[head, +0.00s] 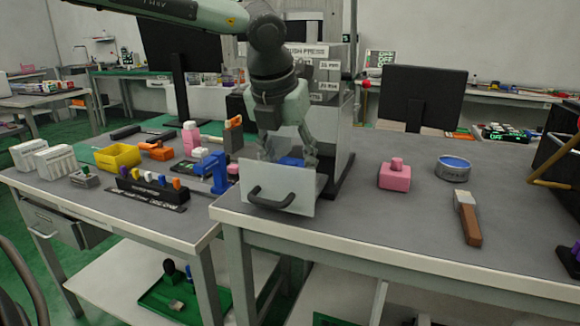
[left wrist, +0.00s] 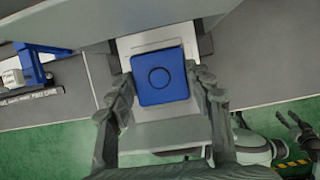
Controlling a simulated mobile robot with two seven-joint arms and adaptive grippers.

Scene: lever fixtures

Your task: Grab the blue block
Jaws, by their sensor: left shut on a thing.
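The blue block (left wrist: 160,77), square with a round ring mark on its top, sits in the open white drawer. In the head view only a small part of the block (head: 290,161) shows behind the drawer front (head: 300,190), which has a dark handle. My left gripper (head: 289,150) reaches down into the drawer from above. In the left wrist view its fingers (left wrist: 160,88) are on both sides of the block, shut on it. What seems to be my right gripper (left wrist: 293,125) shows at the lower right of the left wrist view, its jaws unclear.
A yellow bin (head: 117,157) and a blue lever fixture (head: 213,174) stand on the left bench.

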